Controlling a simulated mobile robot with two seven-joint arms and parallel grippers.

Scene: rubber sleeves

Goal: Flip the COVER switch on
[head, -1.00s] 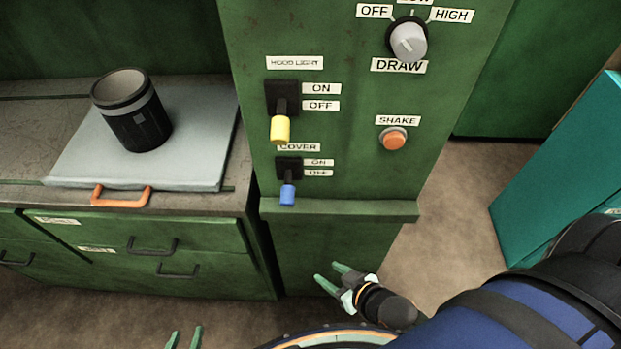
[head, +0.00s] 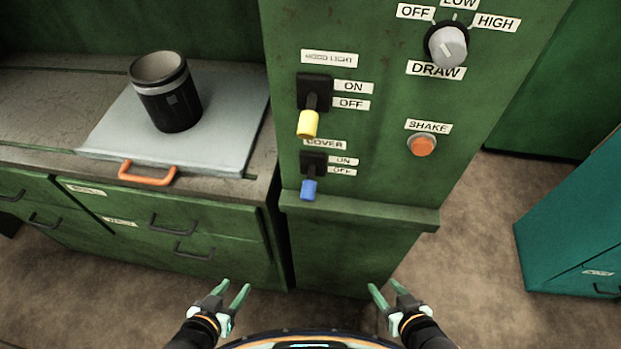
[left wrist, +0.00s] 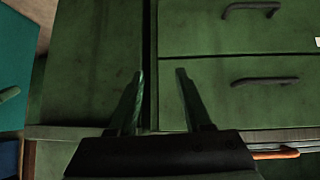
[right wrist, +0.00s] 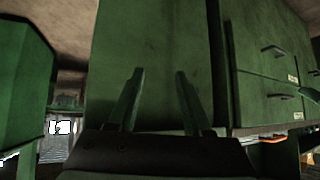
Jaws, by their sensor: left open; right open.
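The COVER switch (head: 309,188) is a blue-tipped lever on a black base, low on the green panel (head: 390,130). Its lever points down, toward the OFF label below the ON label. My left gripper (head: 232,288) is open and empty, low in the head view and well below the switch; its fingers also show in the left wrist view (left wrist: 160,75). My right gripper (head: 385,288) is open and empty, below and to the right of the switch; its fingers also show in the right wrist view (right wrist: 160,75). Neither gripper touches anything.
A yellow HOOD LIGHT switch (head: 308,123) sits just above the COVER switch. A DRAW knob (head: 446,47) and an orange SHAKE button (head: 422,145) are to the right. A green ledge (head: 365,212) juts out below. A black cup (head: 168,100) stands on a grey lid at left.

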